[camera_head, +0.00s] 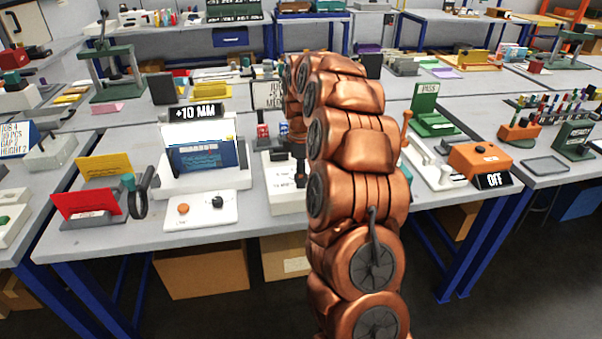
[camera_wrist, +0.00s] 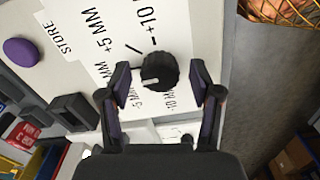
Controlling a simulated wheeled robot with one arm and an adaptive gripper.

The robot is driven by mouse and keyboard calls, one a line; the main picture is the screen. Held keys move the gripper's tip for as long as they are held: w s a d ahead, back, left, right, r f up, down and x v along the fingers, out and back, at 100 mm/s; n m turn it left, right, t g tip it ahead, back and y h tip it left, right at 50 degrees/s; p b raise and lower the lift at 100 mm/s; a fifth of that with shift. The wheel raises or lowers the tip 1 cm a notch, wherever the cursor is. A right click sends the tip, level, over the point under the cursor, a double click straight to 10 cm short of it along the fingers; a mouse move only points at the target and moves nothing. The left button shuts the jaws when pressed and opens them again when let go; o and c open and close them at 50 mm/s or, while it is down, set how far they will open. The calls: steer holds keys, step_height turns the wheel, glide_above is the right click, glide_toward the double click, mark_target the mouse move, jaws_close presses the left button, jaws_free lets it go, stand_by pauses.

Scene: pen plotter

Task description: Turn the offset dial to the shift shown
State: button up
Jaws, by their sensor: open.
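The dial (camera_wrist: 157,72) is a round black knob on a white panel in the wrist view. A white mark on it points roughly left in the picture, near no label I can match surely. Printed labels around it include +5 MM, -5 MM and +10. My gripper (camera_wrist: 160,68) is open, one finger on either side of the dial; contact is not clear. In the head view my arm hides the dial. A black sign (camera_head: 193,111) reads +10 MM. A white sign (camera_head: 268,95), partly hidden by my arm, shows "+5 M".
A purple button (camera_wrist: 20,52) marked STORE is on the same panel. In the head view, a panel with an orange button and black knob (camera_head: 217,201) stands left of my arm. An orange box (camera_head: 480,158) with an OFF sign (camera_head: 492,180) stands right.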

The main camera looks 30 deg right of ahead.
steer(key=c, duration=1.1)
steer(key=shift+c, duration=0.2)
steer(key=shift+m, duration=0.4)
steer(key=m+b, duration=0.1)
steer(key=m, duration=0.2)
steer(key=shift+f+m+b, duration=0.1)
steer(key=shift+m+b, duration=0.2)
steer(key=shift+b, duration=0.1)
steer(key=m+b, duration=0.1)
steer(key=m, duration=0.3)
steer(key=shift+m, duration=0.3)
steer(key=m+b, duration=0.1)
steer(key=m, duration=0.3)
steer(key=shift+m+b, duration=0.7)
steer(key=shift+m, duration=1.8)
